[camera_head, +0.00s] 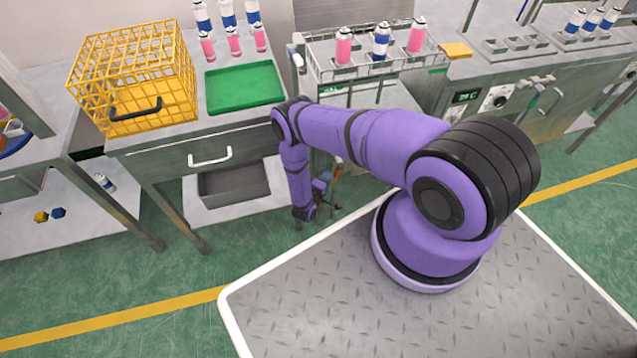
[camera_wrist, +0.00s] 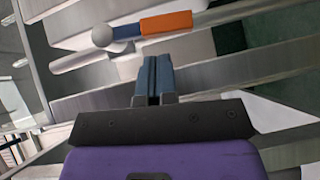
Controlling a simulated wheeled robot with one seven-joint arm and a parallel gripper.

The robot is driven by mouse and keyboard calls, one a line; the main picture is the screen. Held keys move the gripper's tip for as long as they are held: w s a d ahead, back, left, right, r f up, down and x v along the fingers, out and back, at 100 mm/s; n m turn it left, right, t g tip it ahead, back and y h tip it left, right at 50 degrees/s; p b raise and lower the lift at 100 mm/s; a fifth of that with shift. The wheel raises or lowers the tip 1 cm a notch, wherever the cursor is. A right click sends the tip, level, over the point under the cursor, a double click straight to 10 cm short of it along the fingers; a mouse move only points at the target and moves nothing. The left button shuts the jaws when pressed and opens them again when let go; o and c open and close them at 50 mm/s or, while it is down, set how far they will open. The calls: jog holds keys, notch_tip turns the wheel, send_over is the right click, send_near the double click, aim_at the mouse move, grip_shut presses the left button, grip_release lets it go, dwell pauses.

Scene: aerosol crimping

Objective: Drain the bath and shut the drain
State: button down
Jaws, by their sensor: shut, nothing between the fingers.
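The bath (camera_head: 308,62) is a metal tank at the back centre, with a wire rack and several cans in it; its water level cannot be told. In the wrist view a drain lever with an orange grip (camera_wrist: 166,22), a blue section and a pale ball-shaped end lies roughly level across the top. My gripper (camera_wrist: 152,62) is shut and empty, its fingertips just below the lever in the picture; whether they touch it is unclear. In the head view my gripper (camera_head: 325,192) is low in front of the bath, partly hidden by my arm.
A yellow wire crate (camera_head: 135,75) and a green tray (camera_head: 244,87) stand on the left bench, above a drawer with a white handle (camera_head: 210,158). A grey bin (camera_head: 234,184) sits on the lower shelf. A control panel (camera_head: 490,100) is right of the bath.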

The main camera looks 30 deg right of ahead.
jog(key=shift+s+d+f, duration=0.1)
jog(key=shift+s+d, duration=0.15)
jog(key=shift+d, duration=0.65)
jog(key=shift+d, duration=0.1)
jog(key=shift+s+d+f, duration=0.1)
jog(key=shift+s+d, duration=0.05)
jog(key=shift+d, duration=0.25)
jog(key=shift+s+d+f, duration=0.1)
jog(key=shift+s+d, duration=0.05)
jog(key=shift+d, duration=0.25)
send_near(337, 174)
jog(key=a, duration=0.6)
jog(key=shift+w+f, duration=0.25)
jog(key=shift+f, duration=0.15)
